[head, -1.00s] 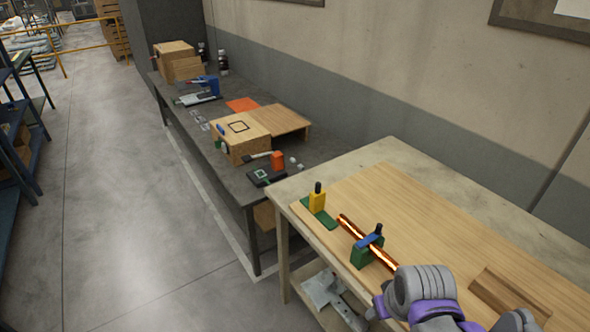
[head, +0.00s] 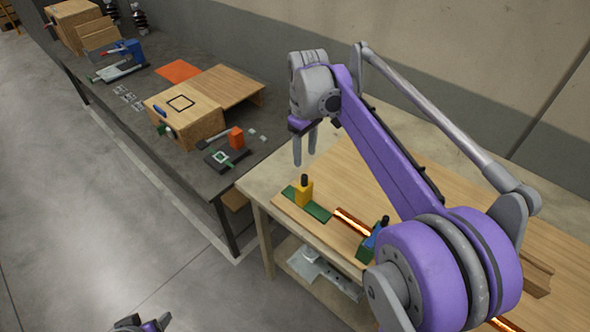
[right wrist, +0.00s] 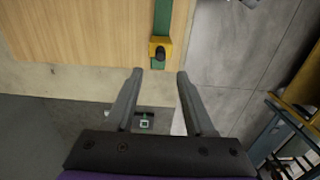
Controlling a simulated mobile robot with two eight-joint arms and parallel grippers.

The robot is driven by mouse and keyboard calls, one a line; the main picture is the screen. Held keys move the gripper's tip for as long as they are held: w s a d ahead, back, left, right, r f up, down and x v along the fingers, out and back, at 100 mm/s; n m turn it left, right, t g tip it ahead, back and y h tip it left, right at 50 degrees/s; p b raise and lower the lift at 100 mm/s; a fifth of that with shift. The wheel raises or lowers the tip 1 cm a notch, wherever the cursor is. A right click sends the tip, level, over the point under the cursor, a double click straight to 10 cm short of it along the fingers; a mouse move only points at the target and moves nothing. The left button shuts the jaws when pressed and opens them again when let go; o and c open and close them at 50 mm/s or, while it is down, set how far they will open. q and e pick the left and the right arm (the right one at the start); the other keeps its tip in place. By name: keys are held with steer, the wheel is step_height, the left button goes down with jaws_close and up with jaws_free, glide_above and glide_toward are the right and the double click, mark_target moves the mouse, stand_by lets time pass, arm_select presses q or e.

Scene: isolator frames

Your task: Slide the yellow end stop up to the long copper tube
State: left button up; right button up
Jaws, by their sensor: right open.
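The yellow end stop (head: 304,195), with a black knob on top, stands upright on a green strip (head: 318,212) near the wooden table's left corner. The long copper tube (head: 352,221) lies to its right, with a gap between them. A green block with a blue clamp (head: 374,237) holds the tube; my right arm hides much of both. My right gripper (head: 304,158) is open and empty, pointing down above and just behind the end stop. In the right wrist view the end stop (right wrist: 155,46) is ahead of the open fingers (right wrist: 160,74). My left gripper (head: 140,324) barely shows at the bottom edge.
A brown grooved wooden piece (head: 537,275) lies on the table at right. The dark bench (head: 190,172) at left holds a wooden box (head: 190,118), an orange block (head: 236,138) and other fixtures. The tabletop behind the end stop is clear.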

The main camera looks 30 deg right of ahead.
mark_target(305, 176)
step_height(305, 176, down, 10)
steer(key=shift+s+r, duration=0.1)
steer(key=shift+r, duration=0.1)
jaws_close()
stand_by(0.4)
